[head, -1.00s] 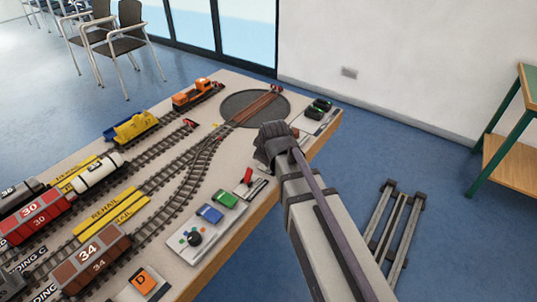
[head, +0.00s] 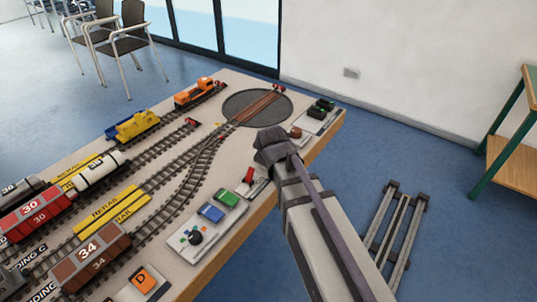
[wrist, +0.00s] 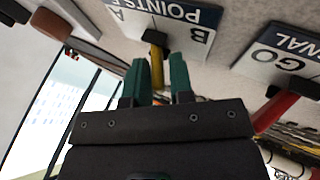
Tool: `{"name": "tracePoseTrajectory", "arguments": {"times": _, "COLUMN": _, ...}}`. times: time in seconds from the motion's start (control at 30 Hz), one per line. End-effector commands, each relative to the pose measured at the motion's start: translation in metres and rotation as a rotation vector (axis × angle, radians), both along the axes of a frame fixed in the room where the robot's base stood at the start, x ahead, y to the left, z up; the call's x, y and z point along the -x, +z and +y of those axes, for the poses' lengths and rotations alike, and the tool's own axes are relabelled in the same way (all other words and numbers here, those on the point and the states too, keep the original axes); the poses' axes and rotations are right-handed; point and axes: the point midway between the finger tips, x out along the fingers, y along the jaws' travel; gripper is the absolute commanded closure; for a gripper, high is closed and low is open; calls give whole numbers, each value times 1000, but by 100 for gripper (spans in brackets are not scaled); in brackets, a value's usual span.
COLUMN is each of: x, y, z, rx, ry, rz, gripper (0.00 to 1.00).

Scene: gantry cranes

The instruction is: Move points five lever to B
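The points lever (wrist: 157,68) has a yellow handle and a black pivot in the wrist view. Its blue and white plate (wrist: 180,15) appears upside down, reads "POINTS" and carries the letters A and B; the rest of the word is cut off. The pivot sits between the two letters; I cannot tell which one the lever is set to. My gripper (wrist: 160,80) has two green fingers, open, with the yellow handle showing in the gap between them. Contact is not clear. In the head view my wrist is over the table's right edge and hides this lever.
A red signal lever (wrist: 277,108) with a "GO" plate (wrist: 285,58) is close by on the right in the wrist view.

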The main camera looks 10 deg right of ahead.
Motion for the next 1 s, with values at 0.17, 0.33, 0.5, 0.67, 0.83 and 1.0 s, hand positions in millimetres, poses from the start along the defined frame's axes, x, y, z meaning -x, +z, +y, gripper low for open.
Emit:
{"name": "tracePoseTrajectory", "arguments": {"times": 0.17, "x": 1, "y": 3, "z": 0, "rx": 0, "ry": 0, "rz": 0, "gripper": 79}}
{"name": "tracePoseTrajectory", "arguments": {"times": 0.33, "x": 15, "y": 26, "z": 1, "rx": 1, "ry": 1, "rz": 0, "gripper": 79}}
{"name": "tracePoseTrajectory", "arguments": {"times": 0.5, "x": 40, "y": 65, "z": 5, "rx": 0, "ry": 1, "rz": -1, "gripper": 79}}
{"name": "tracePoseTrajectory", "arguments": {"times": 0.67, "x": 60, "y": 89, "z": 7, "rx": 0, "ry": 1, "rz": -1, "gripper": 79}}
{"name": "tracePoseTrajectory", "arguments": {"times": 0.83, "x": 64, "y": 89, "z": 8, "rx": 0, "ry": 0, "rz": 0, "gripper": 79}}
{"name": "tracePoseTrajectory", "arguments": {"times": 1.0, "x": 63, "y": 87, "z": 8, "rx": 0, "ry": 0, "rz": 0, "gripper": 79}}
